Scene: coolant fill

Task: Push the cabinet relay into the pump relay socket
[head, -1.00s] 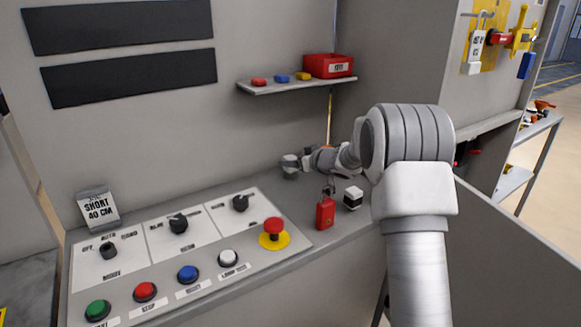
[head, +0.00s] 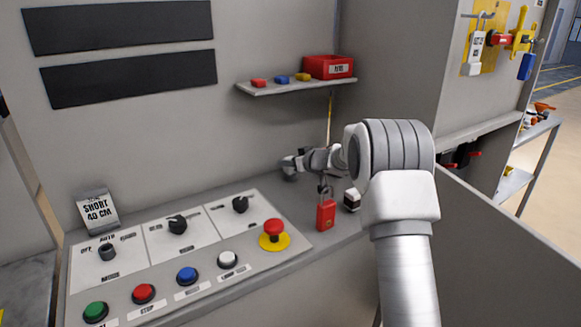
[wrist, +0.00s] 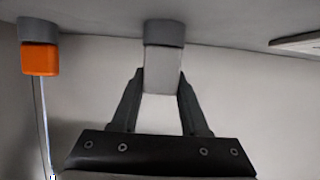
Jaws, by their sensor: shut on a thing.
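My gripper (wrist: 160,110) is shut on a pale grey block, the cabinet relay (wrist: 162,72), with one finger on each side of it. The relay's far end meets a grey round fitting (wrist: 164,32) on the surface ahead, which looks like the pump relay socket. They line up and seem to touch, but I cannot tell how deep the relay sits. In the head view my gripper (head: 292,166) is small, close to the back wall above the desk, and the relay is hard to make out there.
A red padlock (head: 326,214) and a white-and-black cube (head: 352,200) stand below my arm. A shelf (head: 296,87) with a red bin (head: 328,67) is above.

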